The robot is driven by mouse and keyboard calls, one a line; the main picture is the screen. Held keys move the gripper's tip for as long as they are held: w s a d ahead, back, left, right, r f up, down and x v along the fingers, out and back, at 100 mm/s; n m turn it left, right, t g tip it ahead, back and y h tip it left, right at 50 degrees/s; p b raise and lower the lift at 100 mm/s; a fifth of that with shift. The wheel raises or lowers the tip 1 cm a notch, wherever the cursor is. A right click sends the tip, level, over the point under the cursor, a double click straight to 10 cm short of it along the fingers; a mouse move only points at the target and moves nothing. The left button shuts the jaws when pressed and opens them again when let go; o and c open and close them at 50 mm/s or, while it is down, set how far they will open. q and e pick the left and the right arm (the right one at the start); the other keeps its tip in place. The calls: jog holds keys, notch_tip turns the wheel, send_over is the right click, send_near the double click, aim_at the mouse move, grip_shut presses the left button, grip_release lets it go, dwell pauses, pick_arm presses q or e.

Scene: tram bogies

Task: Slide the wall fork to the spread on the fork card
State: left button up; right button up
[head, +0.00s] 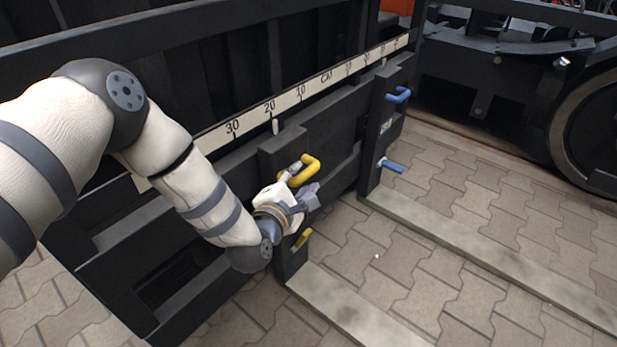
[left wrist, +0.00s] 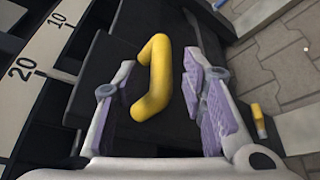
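A dark fork carriage holds two forks with long grey tines. The nearer fork (head: 283,150) has a yellow upper handle (head: 312,168) and a yellow lower handle (head: 301,239). Its white pointer (head: 275,126) stands about at the 20 mark of the pale scale (head: 319,83). The farther fork (head: 376,133) has blue handles. My left gripper (head: 305,193) is at the yellow upper handle. In the left wrist view its purple-padded fingers are apart on either side of that handle (left wrist: 154,80), with a gap at the left finger. No fork card is readable. My right gripper is out of view.
The nearer tine (head: 350,308) and the farther tine (head: 480,250) lie low over grey paving (head: 400,265), with free paving between them. A dark bogie with a large wheel (head: 590,130) stands at the right. Dark carriage bars lie behind my left arm.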

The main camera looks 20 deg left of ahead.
aim_at(307, 172)
pick_arm(q)
jog(key=b+x, duration=0.1)
jog(key=x, duration=0.2)
jog(key=shift+w+f, duration=0.15)
jog(key=shift+f, duration=0.1)
jog(key=shift+w+r, duration=0.1)
jog(key=shift+w, duration=0.5)
grip_shut()
jog(key=s+a+p, duration=0.3)
jog(key=s+p, duration=0.2)
jog(key=s, duration=0.4)
jog(key=shift+s+a, duration=0.15)
jog(key=shift+s, duration=0.15)
grip_release()
